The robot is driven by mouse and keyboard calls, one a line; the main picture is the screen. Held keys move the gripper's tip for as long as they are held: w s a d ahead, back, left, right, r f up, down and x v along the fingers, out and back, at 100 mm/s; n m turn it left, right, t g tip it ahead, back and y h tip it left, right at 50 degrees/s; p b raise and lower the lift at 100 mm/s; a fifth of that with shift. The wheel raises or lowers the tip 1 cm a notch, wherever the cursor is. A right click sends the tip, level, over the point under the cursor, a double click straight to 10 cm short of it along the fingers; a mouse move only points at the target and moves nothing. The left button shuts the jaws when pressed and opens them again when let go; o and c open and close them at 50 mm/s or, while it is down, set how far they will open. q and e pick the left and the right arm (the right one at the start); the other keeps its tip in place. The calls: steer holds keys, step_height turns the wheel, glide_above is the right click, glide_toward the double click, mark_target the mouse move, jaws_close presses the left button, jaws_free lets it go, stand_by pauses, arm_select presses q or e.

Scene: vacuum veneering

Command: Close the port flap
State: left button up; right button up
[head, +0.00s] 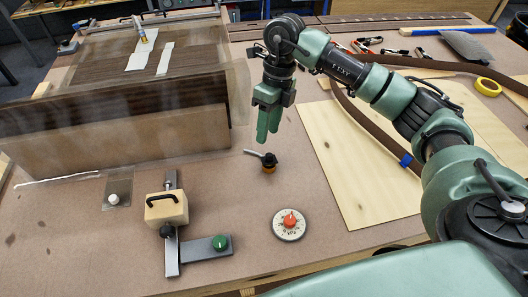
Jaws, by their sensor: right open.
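A small clear flap-like patch (123,181) lies at the front edge of the clear bag sheet, at the left. A white round fitting (113,198) sits at its lower part; I cannot tell whether this is the port flap or how far it is closed. My right gripper (268,132) points down, open and empty, over the table to the right of the sheet. My left gripper is out of view.
A wooden block with black handle (167,208) stands on a metal bracket with a green knob (220,242). A gauge with red centre (290,222) lies front centre. The clear sheet covers a brown veneered panel (130,105). A light board (355,190), brown strap and yellow tape (488,86) lie right.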

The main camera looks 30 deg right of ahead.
mark_target(269, 154)
steer(key=f, duration=0.1)
steer(key=f+p, duration=0.1)
steer(key=d+f, duration=0.1)
steer(key=f, duration=0.1)
steer(key=shift+s+p, duration=0.3)
steer(key=shift+s, duration=0.05)
steer(key=shift+p+x, duration=0.35)
steer(key=shift+x, duration=0.8)
steer(key=shift+a+f, duration=0.3)
steer(key=shift+f, duration=0.35)
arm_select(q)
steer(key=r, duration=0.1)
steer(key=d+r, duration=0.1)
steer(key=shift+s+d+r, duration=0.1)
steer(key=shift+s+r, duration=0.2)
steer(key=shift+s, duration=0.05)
arm_select(e)
steer(key=shift+d+f, duration=0.1)
jaws_close()
